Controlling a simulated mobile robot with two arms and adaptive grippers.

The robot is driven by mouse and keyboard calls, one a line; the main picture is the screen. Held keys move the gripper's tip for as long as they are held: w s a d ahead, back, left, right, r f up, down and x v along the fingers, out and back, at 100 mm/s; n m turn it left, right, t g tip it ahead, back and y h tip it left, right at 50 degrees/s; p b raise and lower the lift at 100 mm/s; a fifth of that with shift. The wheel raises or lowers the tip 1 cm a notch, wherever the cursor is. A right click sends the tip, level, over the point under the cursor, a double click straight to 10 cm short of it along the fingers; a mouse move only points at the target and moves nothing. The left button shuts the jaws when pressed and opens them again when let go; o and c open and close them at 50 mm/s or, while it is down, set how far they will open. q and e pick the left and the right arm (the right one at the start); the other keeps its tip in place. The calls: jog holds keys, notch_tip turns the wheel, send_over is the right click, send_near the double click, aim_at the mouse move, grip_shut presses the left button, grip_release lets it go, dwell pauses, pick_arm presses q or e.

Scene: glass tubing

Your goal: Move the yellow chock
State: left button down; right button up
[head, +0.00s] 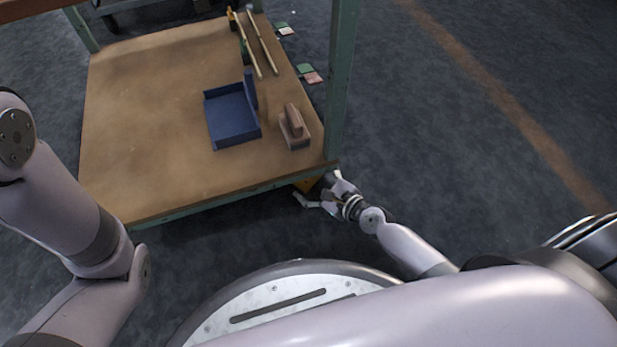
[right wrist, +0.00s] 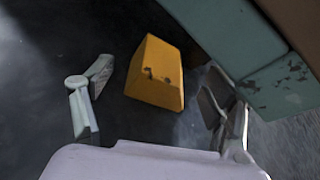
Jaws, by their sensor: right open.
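The yellow chock (right wrist: 155,75) is a worn orange-yellow wedge-like block with dark chips, lying on the dark floor beside a green table leg. In the right wrist view it is between the two spread fingers of my right gripper (right wrist: 158,100), with gaps on both sides. In the head view only a small part of the chock (head: 306,185) shows below the table's front right corner, partly hidden by my right gripper (head: 322,195), which is open. My left arm comes in at the left of the head view, but its gripper is out of view.
The table (head: 140,130) has a brown top and green frame; its green leg (right wrist: 235,45) is close to my right gripper. On it are a blue tray (head: 232,128), a wooden float (head: 294,127) and thin rods (head: 250,50).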

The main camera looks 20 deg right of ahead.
jog(key=shift+x, duration=0.9)
jog(key=shift+c, duration=0.6)
jog(key=c, duration=1.4)
